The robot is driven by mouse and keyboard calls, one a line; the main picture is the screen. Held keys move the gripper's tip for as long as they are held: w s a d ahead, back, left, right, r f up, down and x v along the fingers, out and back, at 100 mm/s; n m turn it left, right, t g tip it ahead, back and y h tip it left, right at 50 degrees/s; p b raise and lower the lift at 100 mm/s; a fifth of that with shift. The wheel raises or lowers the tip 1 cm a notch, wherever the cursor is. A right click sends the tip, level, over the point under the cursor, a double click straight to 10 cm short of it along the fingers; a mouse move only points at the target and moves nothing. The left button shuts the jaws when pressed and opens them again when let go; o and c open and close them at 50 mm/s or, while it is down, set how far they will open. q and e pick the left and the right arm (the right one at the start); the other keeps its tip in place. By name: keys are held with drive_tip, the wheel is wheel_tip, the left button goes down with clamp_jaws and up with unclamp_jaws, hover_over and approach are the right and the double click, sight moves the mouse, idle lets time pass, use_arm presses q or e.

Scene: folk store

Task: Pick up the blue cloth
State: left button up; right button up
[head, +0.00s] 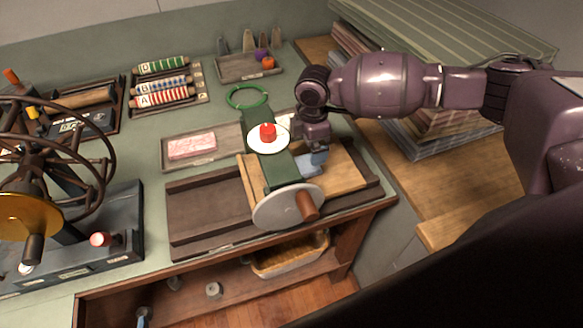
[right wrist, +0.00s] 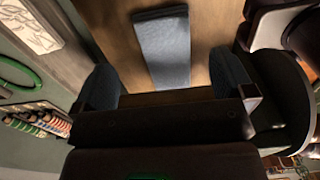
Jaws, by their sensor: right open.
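The blue cloth (head: 308,167) is a small grey-blue folded strip on the light wooden board (head: 345,172), right of the green stand with the crank disc. My right gripper (head: 316,150) is just above it, pointing down and hiding part of it. In the right wrist view the cloth (right wrist: 163,45) lies flat on the wood. Its near end is between the two spread dark fingers of my right gripper (right wrist: 165,82), with a gap on both sides. The gripper is open and holds nothing. My left gripper is in neither view.
The green stand (head: 258,130) carries a white plate (head: 283,138) with a red piece and a crank disc (head: 287,206), close left of my gripper. A pink block (head: 192,145) lies in a tray further left. Stacked striped fabric (head: 450,135) is at right.

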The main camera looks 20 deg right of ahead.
drive_tip(key=shift+s+f, duration=0.2)
drive_tip(key=shift+f, duration=3)
drive_tip(key=c, duration=1)
